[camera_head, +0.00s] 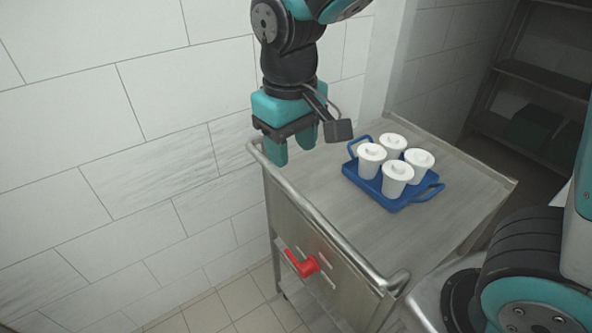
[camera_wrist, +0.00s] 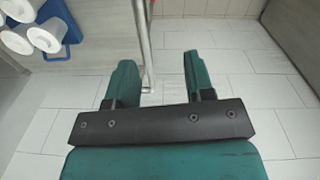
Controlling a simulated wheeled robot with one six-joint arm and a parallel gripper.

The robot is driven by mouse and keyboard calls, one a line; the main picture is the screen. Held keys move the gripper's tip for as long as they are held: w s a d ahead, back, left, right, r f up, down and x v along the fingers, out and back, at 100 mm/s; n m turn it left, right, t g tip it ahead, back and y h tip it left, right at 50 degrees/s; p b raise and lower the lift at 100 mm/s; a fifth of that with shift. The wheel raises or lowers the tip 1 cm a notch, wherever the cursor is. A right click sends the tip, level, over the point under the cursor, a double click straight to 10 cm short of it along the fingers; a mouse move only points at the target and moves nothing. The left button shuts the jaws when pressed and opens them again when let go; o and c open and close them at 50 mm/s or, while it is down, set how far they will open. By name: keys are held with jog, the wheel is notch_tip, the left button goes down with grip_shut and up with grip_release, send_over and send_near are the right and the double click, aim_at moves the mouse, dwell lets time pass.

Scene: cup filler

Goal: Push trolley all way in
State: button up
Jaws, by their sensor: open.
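The metal trolley (camera_head: 330,180) stands beside the tiled wall, with a flat top and a tubular handle bar (camera_head: 335,232) along its near edge. A blue tray (camera_head: 403,200) with several white lidded cups (camera_head: 396,178) sits on its top. My gripper (camera_head: 292,146) is open above the handle's far-left end, fingers pointing down. In the wrist view, the handle bar (camera_wrist: 144,45) runs down to between the two green fingers of my gripper (camera_wrist: 158,80). The fingers are apart and hold nothing. I cannot tell whether they touch the bar.
A tiled wall (camera_head: 120,120) is close on the left. Dark shelves (camera_head: 540,80) stand in a recess at the back right. Bare tiled floor (camera_head: 225,310) lies in front.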

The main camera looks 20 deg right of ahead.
jog(key=w+r+m+h+p, duration=0.1)
jog(key=w+h+p, duration=0.1)
jog(key=w, duration=0.2)
jog(key=p, duration=0.3)
send_near(295, 192)
jog(key=shift+m, duration=0.3)
jog(key=f, duration=0.3)
jog(key=d+f, duration=0.1)
jog(key=f, duration=0.5)
jog(key=shift+w+d+f, duration=0.15)
jog(key=shift+w+d, duration=0.05)
jog(key=shift+d, duration=0.2)
grip_shut()
